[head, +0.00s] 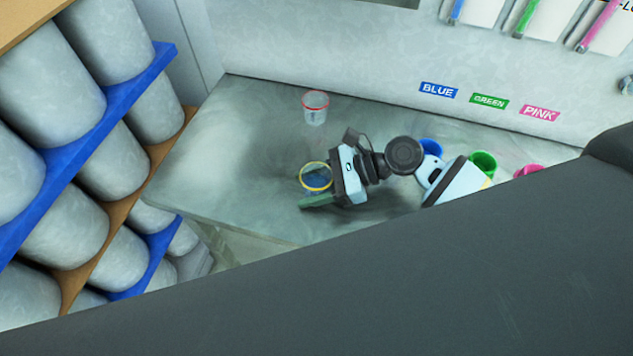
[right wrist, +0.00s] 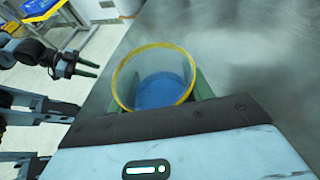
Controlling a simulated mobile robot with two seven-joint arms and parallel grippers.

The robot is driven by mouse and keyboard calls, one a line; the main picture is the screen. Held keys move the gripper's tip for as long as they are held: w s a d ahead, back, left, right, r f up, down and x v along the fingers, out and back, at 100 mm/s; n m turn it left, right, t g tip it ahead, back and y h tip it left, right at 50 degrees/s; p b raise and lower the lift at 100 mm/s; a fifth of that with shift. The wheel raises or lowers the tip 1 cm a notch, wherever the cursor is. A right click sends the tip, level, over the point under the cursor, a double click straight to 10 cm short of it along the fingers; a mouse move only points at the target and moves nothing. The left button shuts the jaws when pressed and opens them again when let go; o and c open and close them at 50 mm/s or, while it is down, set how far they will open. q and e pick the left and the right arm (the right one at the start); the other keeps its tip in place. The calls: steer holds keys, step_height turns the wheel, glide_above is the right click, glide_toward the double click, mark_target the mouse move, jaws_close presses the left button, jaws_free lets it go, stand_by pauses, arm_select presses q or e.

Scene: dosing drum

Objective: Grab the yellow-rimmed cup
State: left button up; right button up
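The yellow-rimmed cup (head: 316,177) is clear with blue inside and stands near the table's front-left part. In the right wrist view the cup (right wrist: 153,78) is seen from above, right in front of the gripper, with a blue bottom or contents. My right gripper (right wrist: 166,95) has its green fingers on either side of the cup's wall; whether they press on it is unclear. In the head view one green finger of the right gripper (head: 318,190) shows in front of the cup. My left gripper (right wrist: 86,69) is off to the side, its fingers apart and empty.
A red-rimmed clear cup (head: 315,107) stands behind on the table (head: 220,150). Blue (head: 431,147), green (head: 483,163) and pink (head: 528,170) containers stand at the right, partly hidden by my arm. Racks of grey drums (head: 80,180) fill the left.

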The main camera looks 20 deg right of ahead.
mark_target(310, 177)
steer(key=c, duration=0.3)
steer(key=shift+r, duration=0.2)
steer(key=shift+r, duration=1.55)
steer(key=shift+s+d+r+p, duration=0.15)
steer(key=shift+s+d+r, duration=0.15)
steer(key=shift+s, duration=2.35)
steer(key=shift+s+d+r+p, duration=0.15)
steer(key=shift+s+d+r, duration=0.1)
steer(key=shift+s, duration=2.35)
steer(key=shift+s+d+r+p, duration=0.2)
steer(key=shift+s+d, duration=0.1)
steer(key=shift+s, duration=2.35)
